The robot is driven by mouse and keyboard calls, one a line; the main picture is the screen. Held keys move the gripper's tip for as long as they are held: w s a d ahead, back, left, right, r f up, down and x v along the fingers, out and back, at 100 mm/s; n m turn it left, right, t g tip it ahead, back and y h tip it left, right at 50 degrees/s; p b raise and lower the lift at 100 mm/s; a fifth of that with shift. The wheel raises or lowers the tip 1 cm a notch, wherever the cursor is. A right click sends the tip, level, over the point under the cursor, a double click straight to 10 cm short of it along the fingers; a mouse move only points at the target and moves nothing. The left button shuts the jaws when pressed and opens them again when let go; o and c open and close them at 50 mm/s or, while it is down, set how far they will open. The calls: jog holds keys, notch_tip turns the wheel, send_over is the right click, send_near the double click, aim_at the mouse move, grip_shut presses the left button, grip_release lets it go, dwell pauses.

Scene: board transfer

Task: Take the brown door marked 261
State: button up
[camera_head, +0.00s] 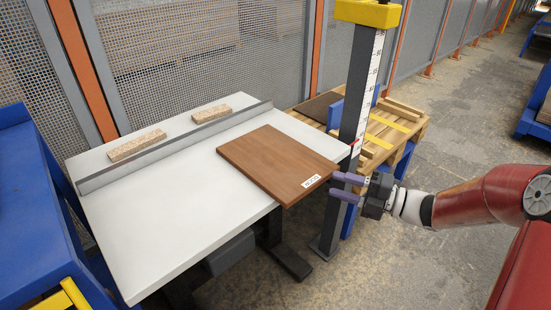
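A brown door panel (272,161) lies flat on the white table (170,225), near its right end. Its right front corner reaches the table's edge. A small white label (311,181) sits on that corner; its print is too small to read surely. My gripper (334,184) is to the right of the panel, just off its right front corner. Its two purple fingers are apart, one above the other, with nothing seen between them. Whether the upper finger touches the panel's edge cannot be told.
A grey fence (88,182) with two wooden blocks (137,145) runs along the table's back. A dark post (360,95) with a scale and yellow top stands by the table's right corner. A wooden pallet (402,128) is behind it. Blue equipment (30,210) stands at left.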

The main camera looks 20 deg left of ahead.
aim_at(325, 180)
jog(key=a, duration=0.5)
jog(key=shift+w+a+f, duration=0.15)
jog(key=shift+w+a, duration=0.05)
jog(key=shift+w, duration=0.1)
grip_shut()
